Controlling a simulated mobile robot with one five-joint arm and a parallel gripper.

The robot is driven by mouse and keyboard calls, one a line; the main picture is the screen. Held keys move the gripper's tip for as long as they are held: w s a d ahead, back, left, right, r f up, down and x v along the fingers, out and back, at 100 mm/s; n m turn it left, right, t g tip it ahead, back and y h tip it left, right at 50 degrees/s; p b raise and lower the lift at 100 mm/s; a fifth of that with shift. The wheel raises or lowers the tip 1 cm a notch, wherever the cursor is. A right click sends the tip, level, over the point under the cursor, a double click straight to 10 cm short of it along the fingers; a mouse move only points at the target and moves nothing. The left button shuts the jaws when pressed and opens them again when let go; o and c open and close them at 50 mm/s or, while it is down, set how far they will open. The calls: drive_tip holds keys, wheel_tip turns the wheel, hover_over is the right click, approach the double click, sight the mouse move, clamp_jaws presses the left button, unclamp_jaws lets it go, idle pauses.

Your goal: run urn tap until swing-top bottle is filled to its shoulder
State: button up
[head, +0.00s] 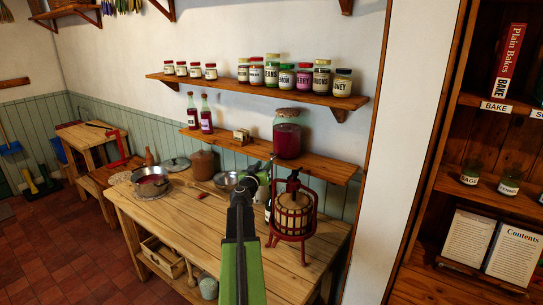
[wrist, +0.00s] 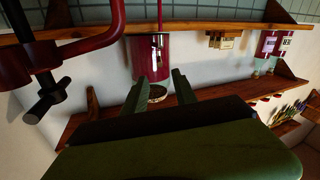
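The urn, a lidded glass jar of red liquid (head: 288,140), stands on the lower wall shelf. It appears upside down in the wrist view (wrist: 143,58), with a small metal tap (wrist: 158,42) on its front. My gripper (wrist: 160,84) is open, its two green fingers apart with nothing between them. In the head view my gripper (head: 258,178) is below and left of the urn, mostly behind my arm. Two red-filled bottles (head: 206,114) stand on the shelf's left.
A red-framed fruit press (head: 293,212) stands on the workbench (head: 200,235), right of my arm, and its red frame (wrist: 118,15) crosses the wrist view. A pot (head: 151,183) and pan sit left on the bench. A jar-lined shelf (head: 255,94) hangs above the urn.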

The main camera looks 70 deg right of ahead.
sight(272, 154)
drive_tip(key=d, duration=1.2)
drive_tip(key=shift+w+d, duration=0.1)
drive_tip(key=shift+w, duration=0.3)
drive_tip(key=shift+c, duration=0.2)
clamp_jaws()
